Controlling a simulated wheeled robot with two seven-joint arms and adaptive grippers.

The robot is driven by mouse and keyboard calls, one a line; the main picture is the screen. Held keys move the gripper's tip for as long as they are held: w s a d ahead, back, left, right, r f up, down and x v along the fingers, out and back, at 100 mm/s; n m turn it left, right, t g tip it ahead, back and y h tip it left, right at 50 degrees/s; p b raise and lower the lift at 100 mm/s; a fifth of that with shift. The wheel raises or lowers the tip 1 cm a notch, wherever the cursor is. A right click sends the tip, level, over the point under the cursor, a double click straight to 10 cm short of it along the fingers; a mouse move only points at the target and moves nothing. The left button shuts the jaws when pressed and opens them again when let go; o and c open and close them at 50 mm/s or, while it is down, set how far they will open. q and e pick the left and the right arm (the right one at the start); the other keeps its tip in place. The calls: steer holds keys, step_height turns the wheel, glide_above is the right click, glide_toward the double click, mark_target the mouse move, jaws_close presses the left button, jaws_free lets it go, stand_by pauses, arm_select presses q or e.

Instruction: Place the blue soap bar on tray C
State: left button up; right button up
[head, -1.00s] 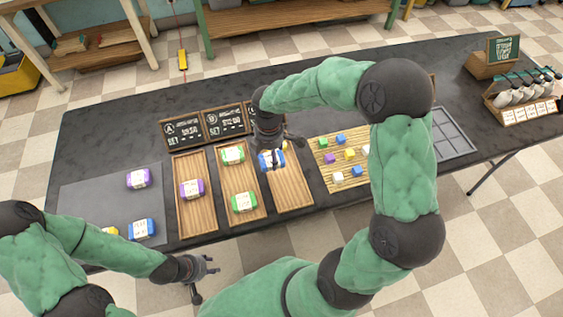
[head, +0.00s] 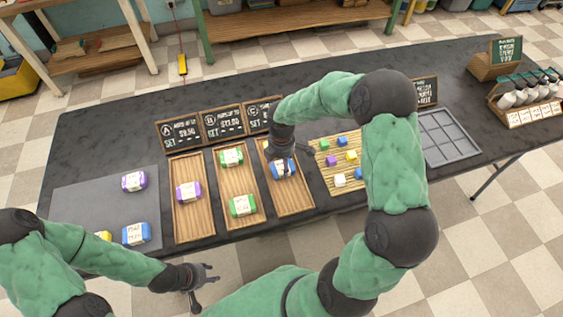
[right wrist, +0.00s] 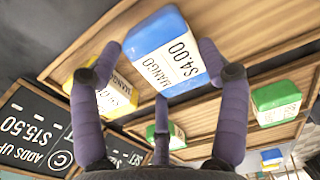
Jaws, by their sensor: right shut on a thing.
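A blue soap bar (head: 284,170) with a white label is held by my right gripper (head: 282,158) over tray C (head: 292,203). In the right wrist view the blue soap bar (right wrist: 160,50) sits between the fingers, label reading "$4.00 MANGO". I cannot tell whether it touches the tray. A yellow soap bar (right wrist: 108,92) shows beside it in the wrist view; the gripper hides it in the head view. Another blue soap bar (head: 136,234) lies on the grey mat. My left gripper (head: 204,288) is open and empty off the table's front edge.
Tray B (head: 238,184) holds two green bars and tray A (head: 188,222) a purple one. The grey mat (head: 80,200) holds purple, blue and yellow bars. A slatted board (head: 325,178) with several coloured cubes stands right of tray C. Price signs (head: 222,124) stand behind.

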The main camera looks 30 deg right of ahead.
mark_target(282, 164)
steer(key=shift+f, duration=0.15)
steer(key=o, duration=1.2)
step_height(282, 164, up, 12)
steer(key=p, duration=0.4)
